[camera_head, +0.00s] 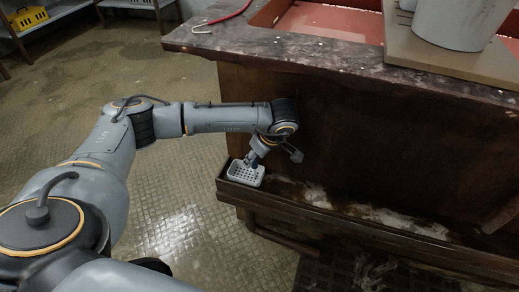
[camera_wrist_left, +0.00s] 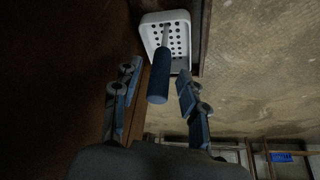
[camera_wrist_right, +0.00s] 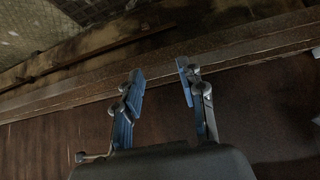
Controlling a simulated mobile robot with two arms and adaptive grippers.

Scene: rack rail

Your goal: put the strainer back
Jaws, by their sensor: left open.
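The strainer (camera_head: 246,174) is a white perforated basket at the left end of the rail ledge (camera_head: 330,217) on the front of the dark cabinet. The left wrist view shows its basket (camera_wrist_left: 180,40) and its dark blue handle (camera_wrist_left: 158,78), which points towards my left gripper. My left gripper (camera_wrist_left: 160,84) is open, with one finger on each side of the handle; I cannot tell whether either touches it. In the head view this gripper is small and partly hidden by the wrist. My right gripper (camera_wrist_right: 160,70) is open and empty, facing a brown wooden edge.
A grey bucket (camera_head: 455,22) stands on a board (camera_head: 440,58). Shelves with a yellow crate (camera_head: 30,18) stand far left. The tiled floor is clear.

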